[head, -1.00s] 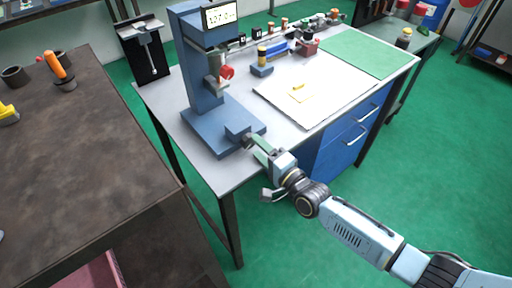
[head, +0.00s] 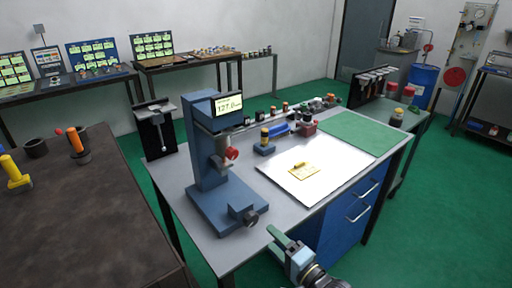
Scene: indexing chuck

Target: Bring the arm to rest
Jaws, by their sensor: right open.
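A blue stand (head: 207,150) with a lit display reading about 127.0 (head: 228,104) stands on the grey bench. A red knob (head: 232,153) is on its side. On its base plate is a blue block with a dark round chuck (head: 250,218) facing the bench's front. My right gripper (head: 274,240) comes in from the bottom, open, with nothing seen between its fingers. It is just in front of and to the right of the chuck, apart from it in the picture. My left gripper is out of view.
The grey bench (head: 240,251) also bears a white sheet (head: 284,183) with a small yellow piece, a green mat (head: 350,134) and several small parts at the back. A dark table (head: 80,220) with tool holders is at left.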

